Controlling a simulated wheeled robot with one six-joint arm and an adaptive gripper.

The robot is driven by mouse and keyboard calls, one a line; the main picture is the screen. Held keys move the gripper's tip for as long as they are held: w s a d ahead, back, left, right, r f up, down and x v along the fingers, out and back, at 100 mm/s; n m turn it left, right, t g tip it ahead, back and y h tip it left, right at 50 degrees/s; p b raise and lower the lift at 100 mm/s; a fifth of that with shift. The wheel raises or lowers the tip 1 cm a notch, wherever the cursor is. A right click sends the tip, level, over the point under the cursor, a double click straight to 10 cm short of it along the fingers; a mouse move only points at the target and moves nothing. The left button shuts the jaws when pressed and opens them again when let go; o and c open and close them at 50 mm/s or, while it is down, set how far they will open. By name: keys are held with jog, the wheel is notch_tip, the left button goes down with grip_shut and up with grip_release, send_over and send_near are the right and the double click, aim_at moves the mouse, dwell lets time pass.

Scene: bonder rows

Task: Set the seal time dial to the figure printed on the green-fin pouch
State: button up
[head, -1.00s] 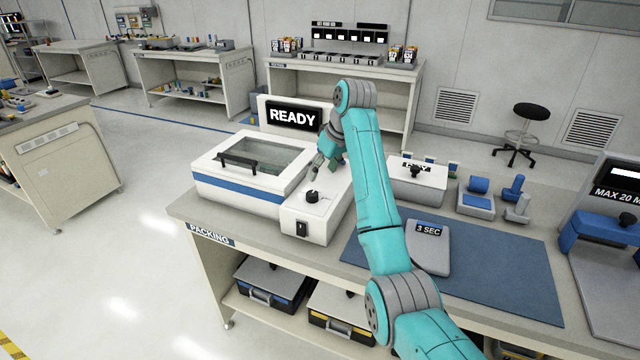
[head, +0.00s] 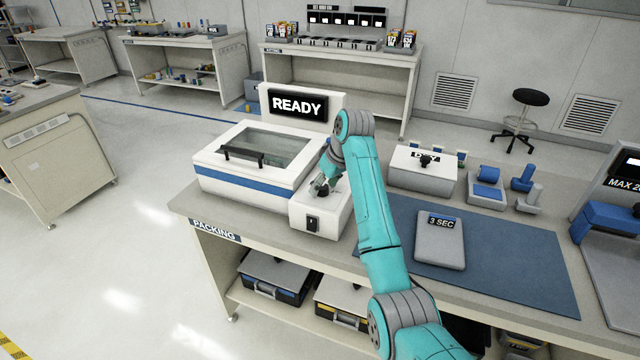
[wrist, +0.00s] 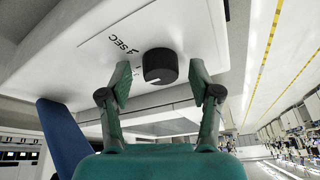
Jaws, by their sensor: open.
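The seal time dial is a round black knob (wrist: 160,66) on the sealer's white panel (wrist: 205,30) in the wrist view. A small white mark shows at its lower edge. Print ending in "SEC" stands beside it, its figure hard to read. My gripper (wrist: 158,76) is open, with one finger on each side of the knob; I cannot tell whether either touches it. In the head view my gripper (head: 321,187) is over the sealer's front right panel and hides the dial. A grey pouch (head: 440,243) labelled "3 SEC" lies on the blue mat; no green fin is discernible.
The sealer (head: 240,194) has its glass lid shut, and its screen (head: 298,106) reads "READY". A white box (head: 421,176) and blue and grey fixtures (head: 487,190) stand right of my arm.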

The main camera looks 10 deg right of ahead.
jog(key=c, duration=1.1)
jog(key=shift+c, duration=0.2)
jog(key=shift+n, duration=0.4)
jog(key=n, duration=0.2)
jog(key=n+g+y, duration=0.1)
jog(key=n, duration=0.1)
jog(key=shift+w+n+g, duration=0.1)
jog(key=shift+n+g, duration=0.2)
jog(key=shift+n, duration=0.1)
jog(key=n+g, duration=0.1)
jog(key=n, duration=0.2)
jog(key=n+g+y, duration=0.1)
jog(key=n, duration=0.2)
jog(key=shift+w+f+g, duration=0.1)
jog(key=shift+w+g, duration=0.05)
jog(key=shift+g, duration=0.15)
jog(key=shift+d+n, duration=0.1)
jog(key=shift+n, duration=0.2)
